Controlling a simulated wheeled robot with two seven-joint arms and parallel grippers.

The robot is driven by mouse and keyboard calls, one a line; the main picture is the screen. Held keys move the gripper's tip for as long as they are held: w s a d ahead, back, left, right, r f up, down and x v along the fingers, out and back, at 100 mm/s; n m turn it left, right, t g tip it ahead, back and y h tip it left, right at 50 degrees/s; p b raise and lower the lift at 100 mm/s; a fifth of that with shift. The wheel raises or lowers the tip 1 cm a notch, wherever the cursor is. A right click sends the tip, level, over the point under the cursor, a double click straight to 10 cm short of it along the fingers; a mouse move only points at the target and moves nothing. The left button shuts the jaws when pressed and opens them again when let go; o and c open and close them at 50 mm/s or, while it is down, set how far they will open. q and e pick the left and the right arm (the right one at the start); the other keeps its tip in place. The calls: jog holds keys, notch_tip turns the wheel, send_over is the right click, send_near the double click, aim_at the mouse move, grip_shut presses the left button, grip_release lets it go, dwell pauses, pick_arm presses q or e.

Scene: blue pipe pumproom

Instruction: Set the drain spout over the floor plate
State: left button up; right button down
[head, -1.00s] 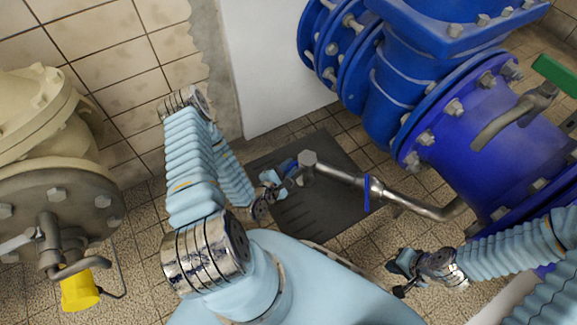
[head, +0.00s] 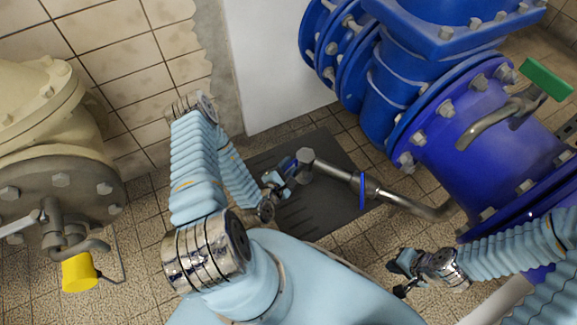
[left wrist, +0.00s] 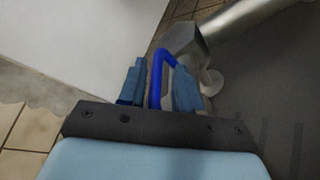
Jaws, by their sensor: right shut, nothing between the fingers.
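The drain spout is a grey metal pipe (head: 405,203) with a blue ring; its free elbow end (head: 307,156) is above the dark floor plate (head: 325,213) in the head view. My left gripper (head: 279,182) is beside this end. My right gripper (head: 402,272) is shut and empty, low over the floor at the right. The exact finger contact is partly hidden.
A big blue pipe with flanges (head: 450,130) and a green-handled tap (head: 545,80) fills the right. A beige flanged pipe (head: 50,150) with a yellow-handled tap (head: 79,272) stands left. A white wall panel (head: 275,65) rises behind the plate. Tiled floor lies between.

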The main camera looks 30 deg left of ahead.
pick_arm(q)
jog(key=shift+w+r, duration=0.15)
jog(key=p+v, duration=0.1)
jog(key=v, duration=1.3)
jog(key=shift+p, duration=0.4)
